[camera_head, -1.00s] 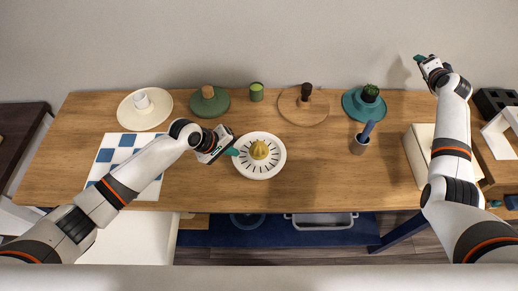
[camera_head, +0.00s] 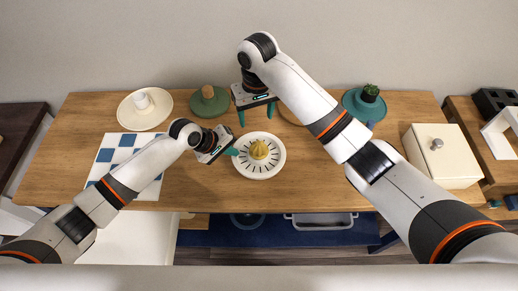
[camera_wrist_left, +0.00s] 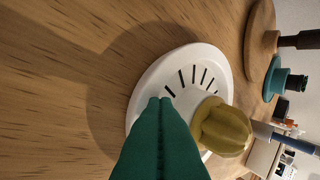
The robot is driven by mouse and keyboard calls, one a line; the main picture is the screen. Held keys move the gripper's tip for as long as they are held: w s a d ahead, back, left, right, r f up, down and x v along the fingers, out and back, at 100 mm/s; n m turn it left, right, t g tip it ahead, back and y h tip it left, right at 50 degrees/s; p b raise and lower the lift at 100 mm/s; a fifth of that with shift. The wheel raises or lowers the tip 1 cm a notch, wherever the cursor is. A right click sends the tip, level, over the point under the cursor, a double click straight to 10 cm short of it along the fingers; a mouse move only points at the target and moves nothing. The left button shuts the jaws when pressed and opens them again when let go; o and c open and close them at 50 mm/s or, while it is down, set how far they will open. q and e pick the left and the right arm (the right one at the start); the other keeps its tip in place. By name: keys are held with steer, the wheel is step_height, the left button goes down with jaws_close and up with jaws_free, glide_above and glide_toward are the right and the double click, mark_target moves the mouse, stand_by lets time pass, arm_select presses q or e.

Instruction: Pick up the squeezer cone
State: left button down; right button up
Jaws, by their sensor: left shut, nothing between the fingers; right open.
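The yellow squeezer cone (camera_head: 259,149) stands in the middle of a white slotted round dish (camera_head: 270,170) on the table. In the left wrist view the ribbed cone (camera_wrist_left: 222,128) shows to the right of my fingers, on the dish (camera_wrist_left: 180,62). My left gripper (camera_head: 235,152) is shut and empty at the dish's left rim, apart from the cone; its green fingers (camera_wrist_left: 161,106) are together in the left wrist view. My right gripper (camera_head: 256,116) is open and empty, fingers down, behind the dish and cone.
A checkered mat (camera_head: 105,155) lies at left.

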glide_above(259, 144)
steer(key=f, duration=0.6)
steer(key=shift+w+a+f, duration=0.15)
steer(key=shift+a, duration=0.1)
steer(key=shift+d+f, duration=0.15)
steer(key=shift+f, duration=1.4)
steer(key=shift+d+f, duration=0.1)
steer(key=shift+f, duration=1.4)
steer(key=shift+c, duration=0.5)
steer(key=c, duration=1)
steer(key=shift+o, duration=0.2)
steer(key=shift+r, duration=0.1)
step_height(259, 144, up, 10)
